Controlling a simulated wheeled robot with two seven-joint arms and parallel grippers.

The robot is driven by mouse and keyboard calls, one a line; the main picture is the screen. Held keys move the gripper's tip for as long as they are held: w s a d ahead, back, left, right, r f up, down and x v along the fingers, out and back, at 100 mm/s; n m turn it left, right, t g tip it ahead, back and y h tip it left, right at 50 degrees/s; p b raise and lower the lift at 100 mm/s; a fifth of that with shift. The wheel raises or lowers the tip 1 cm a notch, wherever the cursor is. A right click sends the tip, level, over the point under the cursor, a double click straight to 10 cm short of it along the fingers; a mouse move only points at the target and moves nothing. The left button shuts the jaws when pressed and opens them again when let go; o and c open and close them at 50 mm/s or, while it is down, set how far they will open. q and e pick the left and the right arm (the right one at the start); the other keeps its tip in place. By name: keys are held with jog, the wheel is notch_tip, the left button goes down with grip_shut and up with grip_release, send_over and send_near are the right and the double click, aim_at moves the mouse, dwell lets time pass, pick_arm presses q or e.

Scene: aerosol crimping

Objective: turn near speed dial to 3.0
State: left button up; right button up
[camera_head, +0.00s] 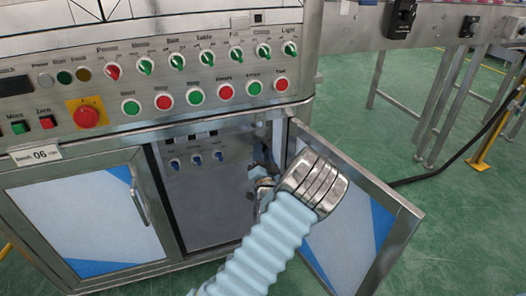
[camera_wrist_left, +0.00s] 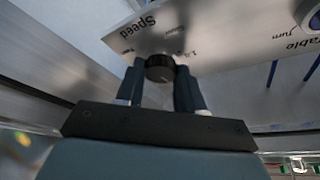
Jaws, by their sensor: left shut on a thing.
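In the left wrist view, a dark round dial (camera_wrist_left: 160,73) sits on a pale panel (camera_wrist_left: 205,28) with the printed word "Speed" beside it. Small scale marks next to the dial are too small to read surely. My left gripper (camera_wrist_left: 160,82) has a finger on each side of the dial and is shut on it. In the head view, my left gripper (camera_head: 258,180) reaches into the open cabinet below the control panel. The dial is hidden there. My right gripper is not in view.
The open cabinet door (camera_head: 350,225) stands right of my left arm. Three small blue-marked fittings (camera_head: 197,159) show inside the cabinet. The control panel (camera_head: 130,85) above carries several switches, buttons and a red emergency stop (camera_head: 87,116).

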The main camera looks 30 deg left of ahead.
pick_arm(q)
jog(key=shift+s+r+m+g+h+p, duration=0.15)
jog(key=shift+m+h+p, duration=0.5)
jog(key=shift+m, duration=0.85)
jog(key=shift+w+m+g+h+p, duration=0.1)
jog(key=shift+m+h+p, duration=0.55)
jog(key=shift+m, duration=0.85)
jog(key=shift+s+r+m+g+h+p, duration=0.15)
jog(key=shift+m+h+p, duration=0.45)
jog(key=shift+m, duration=0.9)
jog(key=shift+w+f, duration=0.1)
jog(key=o, duration=1)
jog(key=shift+a, duration=0.1)
jog(key=shift+o, duration=0.2)
jog(key=r+v, duration=0.1)
jog(key=v, duration=1.2)
jog(key=shift+s+d+f, duration=0.3)
jog(key=shift+s+f, duration=0.05)
jog(key=shift+f, duration=0.1)
